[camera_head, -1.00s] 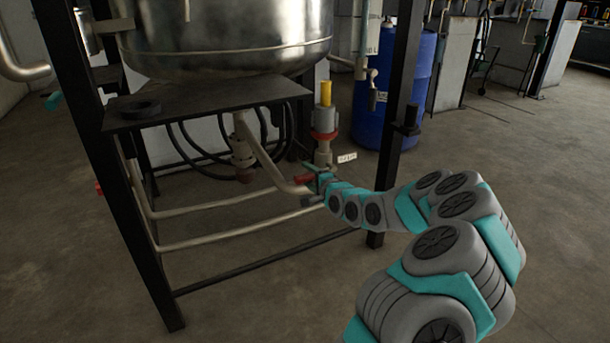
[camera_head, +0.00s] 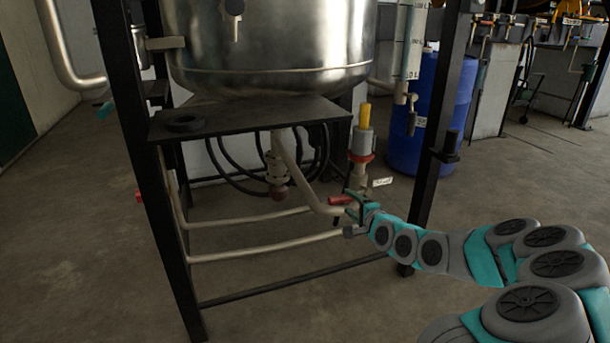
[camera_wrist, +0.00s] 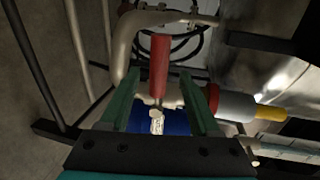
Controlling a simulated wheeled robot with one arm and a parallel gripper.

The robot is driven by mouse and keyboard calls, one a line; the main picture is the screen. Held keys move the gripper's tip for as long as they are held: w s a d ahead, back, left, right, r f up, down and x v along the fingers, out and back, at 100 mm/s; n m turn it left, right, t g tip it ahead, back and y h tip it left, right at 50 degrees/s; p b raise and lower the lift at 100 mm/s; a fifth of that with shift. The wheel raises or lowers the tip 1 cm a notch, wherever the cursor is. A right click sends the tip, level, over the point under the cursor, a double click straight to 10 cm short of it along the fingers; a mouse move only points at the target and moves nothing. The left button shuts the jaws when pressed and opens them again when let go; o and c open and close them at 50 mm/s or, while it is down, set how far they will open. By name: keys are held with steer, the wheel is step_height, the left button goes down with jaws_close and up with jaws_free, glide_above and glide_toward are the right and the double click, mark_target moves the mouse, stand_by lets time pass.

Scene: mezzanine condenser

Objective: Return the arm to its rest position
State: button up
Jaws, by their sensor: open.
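My arm (camera_head: 435,252) is teal and grey and reaches from the lower right toward the pipes under the steel tank. My gripper (camera_head: 350,218) is at the valve with the red handle (camera_head: 341,200). In the wrist view my gripper (camera_wrist: 160,100) is open, its two green fingers apart. The red handle (camera_wrist: 159,62) shows between and beyond the fingers, with the valve body below it. I cannot tell whether a finger touches the valve.
The steel tank (camera_head: 270,50) stands in a black frame (camera_head: 160,190) whose posts and lower bar are close to my arm. A yellow-topped fitting (camera_head: 364,116) rises beside the valve. A blue drum (camera_head: 440,110) stands behind. Open floor (camera_head: 500,180) lies to the right.

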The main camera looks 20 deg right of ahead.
steer(key=s+a+n+g+y, duration=0.2)
steer(key=s+a+n+g, duration=0.65)
steer(key=a, duration=0.75)
steer(key=s+a+n+g+h, duration=0.1)
steer(key=s+n+g, duration=0.3)
steer(key=s, duration=1.6)
steer(key=s+a+n+g+h, duration=0.2)
steer(key=s+a+n+g, duration=0.1)
steer(key=s, duration=1.8)
steer(key=shift+r+n+g, duration=0.25)
steer(key=shift+n+g, duration=0.6)
steer(key=shift+g, duration=0.2)
